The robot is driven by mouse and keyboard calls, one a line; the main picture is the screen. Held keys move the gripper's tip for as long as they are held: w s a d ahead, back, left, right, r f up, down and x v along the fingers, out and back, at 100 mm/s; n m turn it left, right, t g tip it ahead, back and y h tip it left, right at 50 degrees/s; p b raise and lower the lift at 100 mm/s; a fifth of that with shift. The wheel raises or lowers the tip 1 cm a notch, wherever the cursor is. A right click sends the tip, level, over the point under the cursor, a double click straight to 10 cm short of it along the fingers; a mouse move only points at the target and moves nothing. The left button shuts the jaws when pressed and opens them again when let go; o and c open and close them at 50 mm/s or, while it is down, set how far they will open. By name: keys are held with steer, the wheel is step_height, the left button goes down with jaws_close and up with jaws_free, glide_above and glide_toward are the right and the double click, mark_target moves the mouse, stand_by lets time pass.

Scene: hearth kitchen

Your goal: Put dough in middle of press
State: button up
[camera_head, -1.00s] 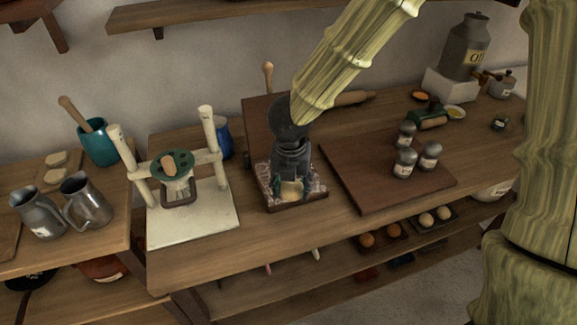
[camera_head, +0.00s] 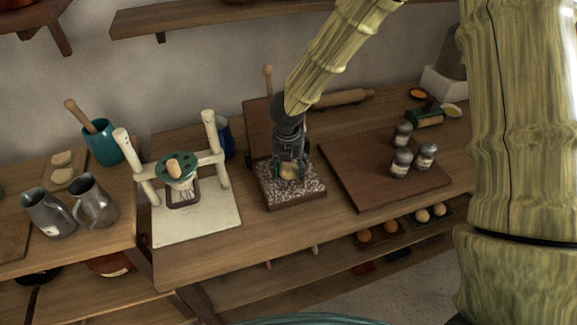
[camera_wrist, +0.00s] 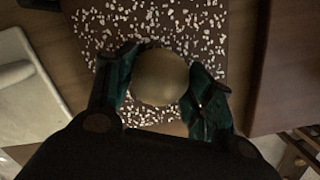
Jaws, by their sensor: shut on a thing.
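The dough is a pale round ball (camera_head: 289,172), held between the fingers of my gripper (camera_head: 290,170). In the wrist view the dough (camera_wrist: 160,77) sits between the two teal fingertips (camera_wrist: 160,85), with the speckled tray below it. The press (camera_head: 186,175) stands to the left of my gripper, with a cream base plate (camera_head: 195,222), two white posts and a round green top part with a wooden knob. A corner of its pale base shows at the left of the wrist view (camera_wrist: 25,85).
The brown tray with white flecks (camera_head: 290,200) lies under my gripper. A dark board (camera_head: 370,180) with several grey shakers (camera_head: 402,162) is to the right. Two metal jugs (camera_head: 94,203) and a teal crock (camera_head: 102,145) stand left of the press. A rolling pin (camera_head: 345,97) lies behind.

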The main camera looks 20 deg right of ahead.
mark_target(288, 176)
steer(key=shift+f, duration=0.25)
steer(key=shift+f, duration=0.15)
steer(key=o, duration=0.8)
steer(key=r, duration=0.4)
steer(key=s+r+b, duration=0.1)
steer(key=r, duration=0.7)
steer(key=shift+s+a+r, duration=0.15)
steer(key=shift+s+a, duration=0.05)
steer(key=shift+a, duration=0.15)
